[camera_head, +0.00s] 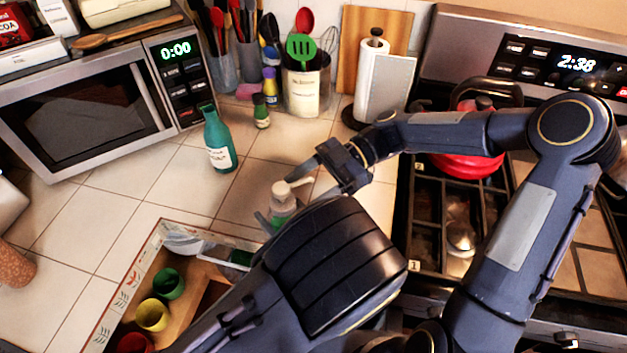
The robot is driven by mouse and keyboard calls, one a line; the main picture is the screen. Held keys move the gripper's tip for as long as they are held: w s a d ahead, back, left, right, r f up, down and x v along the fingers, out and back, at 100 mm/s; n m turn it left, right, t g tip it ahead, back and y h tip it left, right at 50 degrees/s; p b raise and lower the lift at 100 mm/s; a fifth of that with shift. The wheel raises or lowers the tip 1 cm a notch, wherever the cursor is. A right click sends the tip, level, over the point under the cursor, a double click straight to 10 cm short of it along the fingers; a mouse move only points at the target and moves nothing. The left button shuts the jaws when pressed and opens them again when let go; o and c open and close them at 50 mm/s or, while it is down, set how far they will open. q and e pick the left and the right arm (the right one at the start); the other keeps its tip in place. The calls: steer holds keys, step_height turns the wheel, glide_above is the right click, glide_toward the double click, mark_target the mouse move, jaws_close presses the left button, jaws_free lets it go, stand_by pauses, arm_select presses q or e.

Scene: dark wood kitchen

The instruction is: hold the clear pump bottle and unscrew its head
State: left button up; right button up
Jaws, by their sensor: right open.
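The clear pump bottle (281,209) stands upright near the middle of the tiled counter, with a cream pump head (285,189) on top. Its lower part is hidden by my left arm. My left gripper (266,222) is low at the bottle, mostly hidden behind its own forearm; a fingertip shows at the bottle's left side, and its grip cannot be made out. My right gripper (304,185) comes in from the right at pump-head height. Its fingers are open, close to the head's right side; whether they touch it cannot be told.
A teal bottle (217,142) and a small green-capped jar (261,112) stand behind to the left. A drawer-like tray (128,285) with several coloured cups lies front left. A stove with a red kettle (468,165) is right.

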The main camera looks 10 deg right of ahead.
mark_target(282, 203)
steer(key=shift+x, duration=2.95)
steer(key=shift+s, duration=0.1)
steer(key=c, duration=1)
steer(key=n+g+h, duration=0.2)
steer(key=g, duration=0.1)
steer(key=n+g+h, duration=0.2)
steer(key=n+g, duration=0.1)
steer(key=shift+a+n, duration=0.15)
steer(key=shift+n, duration=0.15)
steer(key=n+g+h, duration=0.1)
steer(key=n+h, duration=0.1)
steer(key=h, duration=0.1)
steer(key=n+g+h, duration=0.2)
steer(key=n+h, duration=0.1)
steer(key=shift+n+h, duration=0.3)
steer(key=shift+h, duration=0.1)
steer(key=shift+d, duration=0.2)
steer(key=o, duration=1)
